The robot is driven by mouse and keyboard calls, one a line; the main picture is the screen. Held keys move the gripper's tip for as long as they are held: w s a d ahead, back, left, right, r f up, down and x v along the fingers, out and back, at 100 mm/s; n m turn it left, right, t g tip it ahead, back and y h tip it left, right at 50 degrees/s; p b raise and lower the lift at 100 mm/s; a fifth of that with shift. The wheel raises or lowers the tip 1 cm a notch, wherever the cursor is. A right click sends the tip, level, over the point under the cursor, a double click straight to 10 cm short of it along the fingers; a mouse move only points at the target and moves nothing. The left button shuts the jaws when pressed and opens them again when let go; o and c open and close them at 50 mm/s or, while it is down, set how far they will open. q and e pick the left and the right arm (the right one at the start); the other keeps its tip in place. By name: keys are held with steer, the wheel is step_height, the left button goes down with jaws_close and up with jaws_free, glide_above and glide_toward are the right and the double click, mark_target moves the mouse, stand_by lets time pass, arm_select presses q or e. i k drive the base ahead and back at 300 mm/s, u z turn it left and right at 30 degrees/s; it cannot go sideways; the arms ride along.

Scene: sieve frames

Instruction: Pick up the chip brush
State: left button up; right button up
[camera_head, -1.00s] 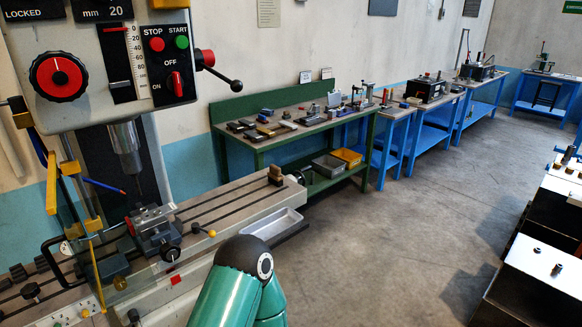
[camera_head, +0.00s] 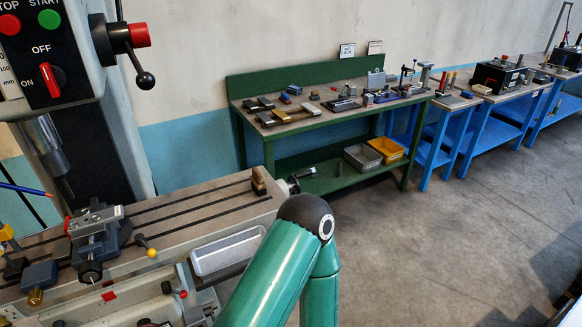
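I cannot make out a chip brush for certain. A small brown, upright block-like thing (camera_head: 258,181) stands at the right end of the milling machine's slotted table (camera_head: 190,208); it is too small to tell whether it is the brush. A green arm of mine with a black joint rises from the bottom middle, in front of the machine table's right end. Neither of my grippers shows in the view, so what they hold is hidden.
A machine vise (camera_head: 97,236) sits on the table's left part, and a pale tray (camera_head: 228,250) is at its front. A green workbench (camera_head: 330,118) with tools stands behind, over grey and yellow bins (camera_head: 386,147). Blue benches (camera_head: 450,142) line the wall. The floor (camera_head: 430,240) at right is clear.

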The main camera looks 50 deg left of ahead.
mark_target(258, 184)
steer(key=z, duration=0.2)
steer(key=i, duration=0.65)
steer(key=z, duration=3.1)
steer(key=k, duration=0.55)
steer(key=u, duration=5.9)
